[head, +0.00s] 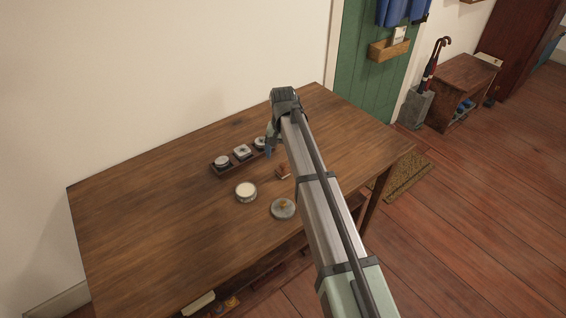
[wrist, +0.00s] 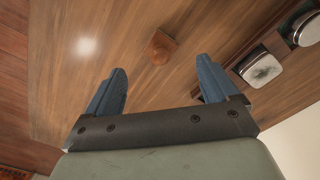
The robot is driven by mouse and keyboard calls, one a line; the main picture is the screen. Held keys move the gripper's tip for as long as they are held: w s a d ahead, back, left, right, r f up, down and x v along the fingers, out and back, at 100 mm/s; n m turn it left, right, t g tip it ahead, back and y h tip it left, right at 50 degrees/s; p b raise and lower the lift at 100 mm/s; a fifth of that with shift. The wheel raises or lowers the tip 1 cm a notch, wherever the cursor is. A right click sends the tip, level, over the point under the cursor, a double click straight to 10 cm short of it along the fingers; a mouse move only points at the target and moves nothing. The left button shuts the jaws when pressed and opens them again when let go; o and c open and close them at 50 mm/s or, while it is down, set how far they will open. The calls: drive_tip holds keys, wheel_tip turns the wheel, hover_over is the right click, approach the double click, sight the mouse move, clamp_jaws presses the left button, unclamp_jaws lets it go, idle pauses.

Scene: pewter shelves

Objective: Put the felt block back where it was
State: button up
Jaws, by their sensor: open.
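A small reddish-brown block (head: 283,172) lies on the wooden table just left of my arm, partly hidden by it. It is probably the felt block; no felt surface can be made out. In the wrist view the brown block (wrist: 160,46) lies on the bare tabletop, beyond the gap between my fingers and not between them. My gripper (wrist: 160,70) has its two blue fingers spread wide, with nothing between them. In the head view my gripper (head: 268,151) is over the table beside the right end of a dark tray (head: 224,173), largely hidden by my arm.
Several pale-topped tins (head: 241,152) stand in the tray. A round container with a cream top (head: 245,191) and a grey round piece with an orange-brown knob (head: 283,209) are on the table (head: 150,215) nearer the front. The left of the table is clear.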

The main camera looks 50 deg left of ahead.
sight(283, 164)
drive_tip(key=shift+r, duration=2.45)
drive_tip(key=w+d+f+m+g, duration=0.1)
drive_tip(key=w+d+f+m, duration=0.1)
drive_tip(key=d+f, duration=1.15)
drive_tip(key=w+d+f+m+g+y, duration=0.15)
drive_tip(key=d+f, duration=0.65)
drive_tip(key=d, duration=1.1)
drive_tip(key=w+d+f+m+g, duration=0.25)
drive_tip(key=d+f, duration=0.85)
drive_tip(key=d, duration=0.6)
drive_tip(key=s+d+f+m+h, duration=0.1)
drive_tip(key=s+d+f, duration=0.35)
drive_tip(key=d, duration=0.35)
drive_tip(key=s+d+f, duration=0.3)
drive_tip(key=d+f, duration=0.2)
drive_tip(key=d, duration=0.3)
drive_tip(key=s+d+f+m+g, duration=0.1)
drive_tip(key=s+d+f, duration=0.4)
drive_tip(key=s+d, duration=0.5)
drive_tip(key=s+m, duration=0.1)
drive_tip(key=s, duration=0.2)
drive_tip(key=shift+s+d+f+g, duration=0.2)
drive_tip(key=shift+s+d+g, duration=0.1)
drive_tip(key=shift+g, duration=0.1)
